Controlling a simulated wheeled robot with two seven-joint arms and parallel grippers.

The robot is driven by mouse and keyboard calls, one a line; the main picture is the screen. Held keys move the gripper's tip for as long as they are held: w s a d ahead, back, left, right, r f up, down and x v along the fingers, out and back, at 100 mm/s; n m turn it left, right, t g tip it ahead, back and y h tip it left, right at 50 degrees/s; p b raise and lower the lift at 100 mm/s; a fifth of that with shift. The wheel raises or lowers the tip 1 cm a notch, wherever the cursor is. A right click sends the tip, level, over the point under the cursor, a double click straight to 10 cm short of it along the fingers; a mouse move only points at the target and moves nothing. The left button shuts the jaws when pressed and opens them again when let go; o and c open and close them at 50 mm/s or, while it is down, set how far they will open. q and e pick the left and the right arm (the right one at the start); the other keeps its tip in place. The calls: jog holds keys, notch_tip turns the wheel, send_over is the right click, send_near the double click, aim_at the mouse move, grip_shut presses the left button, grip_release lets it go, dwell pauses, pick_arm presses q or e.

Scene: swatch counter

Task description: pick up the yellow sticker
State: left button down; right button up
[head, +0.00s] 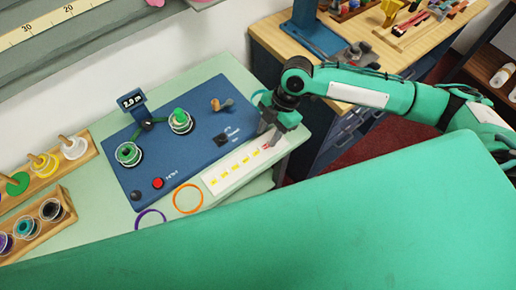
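A white strip (228,184) lies along the front right of the blue panel, with a row of several small yellow stickers (243,160) on it. A red mark (266,147) shows at the strip's right end. My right gripper (271,138) points down over that right end, beside the row of yellow stickers. Its fingers look close together, but their gap and anything between them are too small to make out. I cannot tell whether it touches the strip. My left gripper is not in view.
The blue panel (160,165) carries two spools, a small display (131,101), a red button (157,183) and an orange-handled lever (222,105). Orange (188,199) and purple rings lie in front. Spool racks (42,225) stand at left. A wooden bench (285,38) is behind right.

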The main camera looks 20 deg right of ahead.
aim_at(260, 149)
jog(key=shift+s+a+f+p, duration=0.1)
jog(key=shift+a+f+p, duration=0.2)
jog(key=shift+f, duration=0.2)
jog(key=p+x, duration=0.1)
jog(key=x, duration=0.3)
jog(key=shift+f, duration=0.1)
grip_shut()
